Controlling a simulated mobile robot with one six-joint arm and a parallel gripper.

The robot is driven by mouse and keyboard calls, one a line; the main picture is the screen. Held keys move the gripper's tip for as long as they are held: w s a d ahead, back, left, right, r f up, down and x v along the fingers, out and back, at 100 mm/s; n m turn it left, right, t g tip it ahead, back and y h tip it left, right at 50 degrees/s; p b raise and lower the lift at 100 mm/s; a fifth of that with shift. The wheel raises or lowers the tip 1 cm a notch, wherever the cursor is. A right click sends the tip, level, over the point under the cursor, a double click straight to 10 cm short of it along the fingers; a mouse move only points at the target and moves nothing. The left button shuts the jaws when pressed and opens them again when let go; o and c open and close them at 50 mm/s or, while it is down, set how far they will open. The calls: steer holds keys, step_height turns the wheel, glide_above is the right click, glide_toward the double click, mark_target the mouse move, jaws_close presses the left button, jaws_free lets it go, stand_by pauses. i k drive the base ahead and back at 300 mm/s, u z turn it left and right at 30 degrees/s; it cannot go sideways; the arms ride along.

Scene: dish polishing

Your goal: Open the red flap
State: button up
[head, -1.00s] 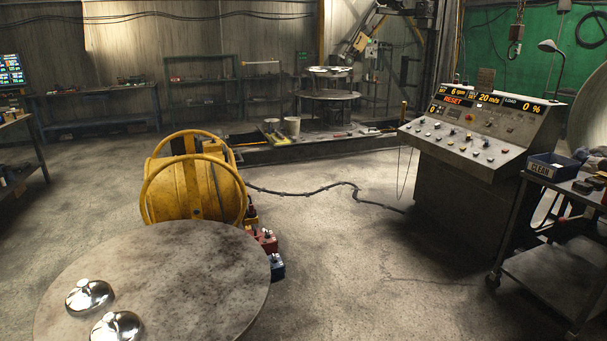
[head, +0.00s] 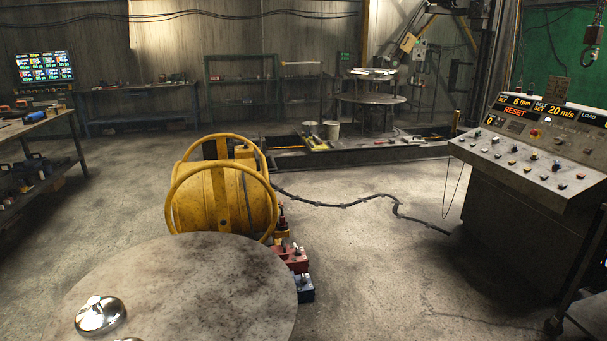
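A small red box (head: 293,257), perhaps a foot pedal with a flap, sits on the floor just right of the yellow drum and behind the round table's right edge. It is partly hidden by the table, and I cannot tell whether its flap is open or shut. A yellow unit (head: 282,232) stands just behind it and a blue one (head: 302,288) just in front. My gripper is not in view.
The round stone-topped table (head: 200,290) fills the lower left, with a shiny metal dome (head: 100,315) on it. The yellow drum (head: 220,197) stands behind it. A dark cable (head: 345,203) crosses the floor to the control console (head: 530,165). Floor between them is open.

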mark_target(280, 247)
steer(key=u, duration=0.25)
steer(key=i, duration=1.25)
steer(key=u, duration=1.25)
steer(key=k, duration=0.1)
steer(key=z, duration=2.9)
steer(key=i, duration=0.95)
